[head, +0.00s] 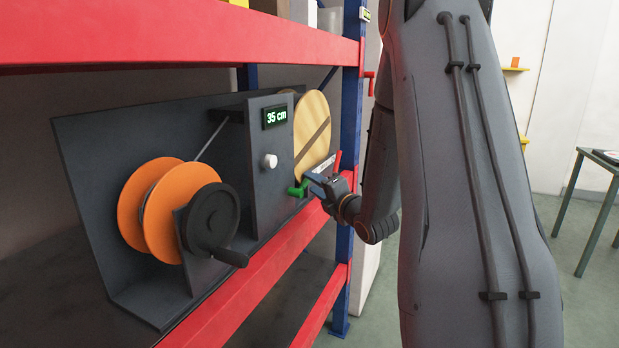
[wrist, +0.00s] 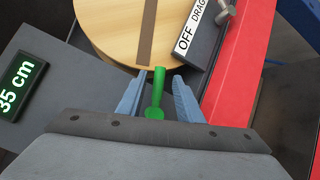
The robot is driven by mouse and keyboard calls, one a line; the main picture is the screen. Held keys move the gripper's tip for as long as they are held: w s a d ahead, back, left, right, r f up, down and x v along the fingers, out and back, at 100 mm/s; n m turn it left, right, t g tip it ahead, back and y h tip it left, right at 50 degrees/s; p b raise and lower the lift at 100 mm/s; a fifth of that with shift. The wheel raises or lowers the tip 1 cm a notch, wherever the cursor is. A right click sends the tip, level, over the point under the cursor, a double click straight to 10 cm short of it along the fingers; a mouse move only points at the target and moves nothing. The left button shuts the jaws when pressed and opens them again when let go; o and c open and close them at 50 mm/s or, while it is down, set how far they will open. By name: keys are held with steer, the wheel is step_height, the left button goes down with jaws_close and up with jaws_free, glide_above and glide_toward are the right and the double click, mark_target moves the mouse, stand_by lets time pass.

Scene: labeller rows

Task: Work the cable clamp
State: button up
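A green lever (wrist: 157,92), which I take to be the cable clamp's handle, stands in front of the wooden disc. It also shows in the head view (head: 297,191), low on the dark machine. In the head view my gripper (head: 314,186) is just right of the lever. The lever's lower end is partly hidden near my gripper's body. I cannot tell whether anything touches it.
The machine has an orange cable reel (head: 165,205) with a black crank (head: 212,222), a display (head: 275,116) reading 35 cm, a white knob (head: 269,161) and a wooden disc (head: 312,135). An OFF/DRAG label (wrist: 191,30) and red shelf beam (wrist: 238,70) are close on the right.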

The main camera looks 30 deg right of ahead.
mark_target(306, 180)
steer(key=shift+w+a+p, duration=0.2)
steer(key=shift+w+p, duration=0.1)
steer(key=shift+w, duration=0.75)
steer(key=shift+w+a+p, duration=0.15)
steer(key=shift+w+p, duration=0.1)
steer(key=shift+w, duration=0.8)
jaws_close()
